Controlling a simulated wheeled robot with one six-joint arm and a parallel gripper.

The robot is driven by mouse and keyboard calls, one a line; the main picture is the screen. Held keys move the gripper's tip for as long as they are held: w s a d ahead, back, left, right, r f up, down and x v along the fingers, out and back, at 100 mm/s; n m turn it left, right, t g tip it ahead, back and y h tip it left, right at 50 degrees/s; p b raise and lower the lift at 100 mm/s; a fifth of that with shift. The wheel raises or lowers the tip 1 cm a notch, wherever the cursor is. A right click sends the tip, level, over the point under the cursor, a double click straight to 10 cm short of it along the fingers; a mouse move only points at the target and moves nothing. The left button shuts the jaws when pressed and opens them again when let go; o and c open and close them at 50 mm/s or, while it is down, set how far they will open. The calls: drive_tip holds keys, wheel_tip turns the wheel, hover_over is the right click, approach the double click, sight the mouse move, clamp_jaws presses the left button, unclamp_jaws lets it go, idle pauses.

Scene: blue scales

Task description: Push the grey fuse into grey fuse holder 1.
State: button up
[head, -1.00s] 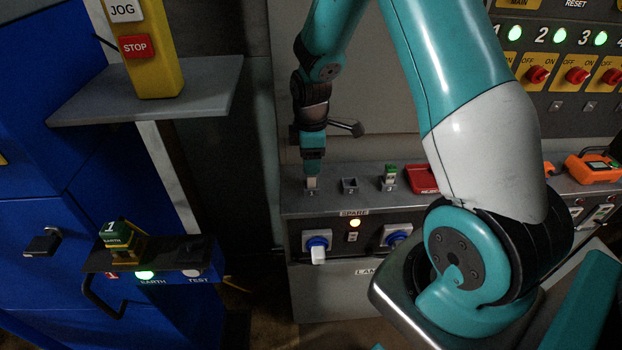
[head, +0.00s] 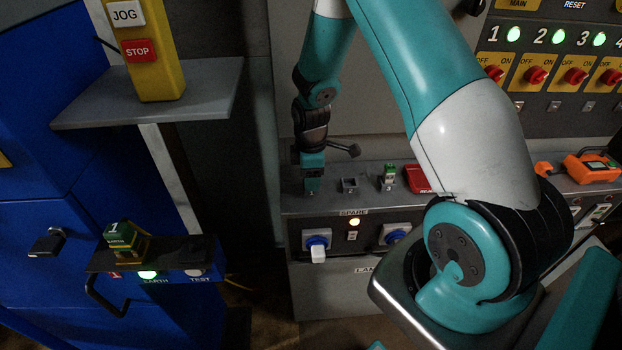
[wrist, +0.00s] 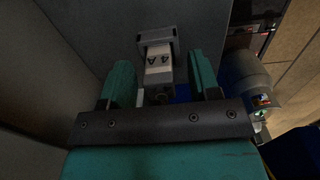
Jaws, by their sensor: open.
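My gripper (head: 312,187) is low over the left end of the grey bench, at the leftmost fuse position, where it covers most of what stands there. In the wrist view my gripper (wrist: 160,62) is open, with one teal finger on each side of the grey fuse (wrist: 158,66), which has a pale label reading "4 A". The fuse stands at a grey holder (wrist: 155,36), taken as grey fuse holder 1; its number is hidden. How deep the fuse sits cannot be told.
An empty grey holder (head: 349,185) is just to the right, then a green fuse (head: 389,175) in its holder and a red item (head: 417,178). A grey shelf (head: 150,95) juts out at the left.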

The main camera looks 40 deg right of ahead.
drive_tip(key=c, duration=1)
drive_tip(key=shift+r, duration=0.1)
wheel_tip(320, 180, up, 20)
drive_tip(key=shift+b, duration=0.4)
wheel_tip(320, 180, down, 13)
drive_tip(key=p, duration=0.3)
